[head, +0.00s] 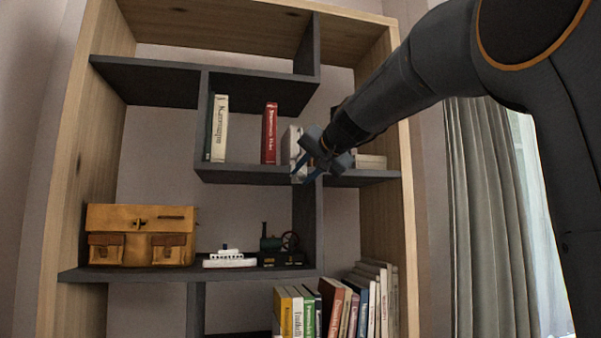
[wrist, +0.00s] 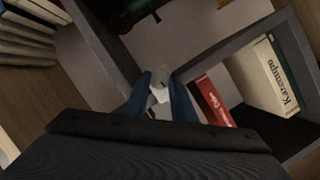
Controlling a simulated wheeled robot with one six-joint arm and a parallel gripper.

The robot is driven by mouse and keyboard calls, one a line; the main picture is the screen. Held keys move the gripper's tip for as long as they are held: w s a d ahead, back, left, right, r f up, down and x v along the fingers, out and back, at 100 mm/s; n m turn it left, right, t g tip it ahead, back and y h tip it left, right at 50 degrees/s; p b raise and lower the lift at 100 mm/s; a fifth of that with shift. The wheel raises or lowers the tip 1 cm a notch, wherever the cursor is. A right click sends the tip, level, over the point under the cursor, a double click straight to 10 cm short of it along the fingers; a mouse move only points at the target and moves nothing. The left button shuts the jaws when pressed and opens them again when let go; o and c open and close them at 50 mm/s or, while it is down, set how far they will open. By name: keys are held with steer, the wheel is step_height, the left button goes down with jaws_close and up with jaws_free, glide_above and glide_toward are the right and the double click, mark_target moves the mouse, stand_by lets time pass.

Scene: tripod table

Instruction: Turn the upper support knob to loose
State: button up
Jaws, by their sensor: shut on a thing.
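No tripod table and no support knob can be made out in either view; a bookcase fills the head view. My gripper (head: 307,174) is in front of the middle shelf, right of the red book, with its blue fingers pointing down and left. In the wrist view my gripper (wrist: 160,88) has its two blue fingers close on either side of a small white thing (wrist: 160,93). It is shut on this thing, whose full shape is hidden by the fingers. In the head view a white object (head: 291,146) stands on the shelf beside my gripper, partly covered.
The wooden bookcase (head: 64,215) has dark shelves. A red book (head: 269,133) and a white book (head: 219,128) stand left of my gripper. Below are a tan bag (head: 140,218), a white model ship (head: 229,258), a dark green model engine (head: 272,244) and several books (head: 336,305). A curtain (head: 484,220) hangs at right.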

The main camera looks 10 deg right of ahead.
steer(key=n+h+p, duration=0.2)
steer(key=n, duration=0.1)
steer(key=shift+a+r+n, duration=0.2)
steer(key=shift+r+n, duration=0.1)
steer(key=shift+r, duration=0.05)
steer(key=shift+a+n+h+b, duration=0.25)
steer(key=shift+n+h, duration=0.55)
steer(key=shift+n, duration=0.4)
steer(key=n+b, duration=0.1)
steer(key=b, duration=0.1)
steer(key=n+h+b, duration=0.1)
steer(key=shift+a+f+n+b, duration=0.1)
steer(key=shift+f+n+b, duration=0.1)
steer(key=shift+n+b, duration=0.15)
steer(key=n+h+b, duration=0.2)
steer(key=b, duration=0.2)
steer(key=shift+a+f+n+t, duration=0.1)
steer(key=shift+n+t, duration=0.2)
steer(key=shift+n, duration=0.05)
steer(key=n+b, duration=0.2)
steer(key=shift+a+h+b, duration=0.1)
steer(key=shift+h+b, duration=0.3)
steer(key=shift+s+n+t+h+b, duration=0.1)
steer(key=shift+n+t+h+b, duration=0.4)
steer(key=shift+n+b, duration=0.75)
steer(key=o, duration=1.1)
steer(key=shift+c, duration=0.2)
steer(key=shift+f, duration=0.15)
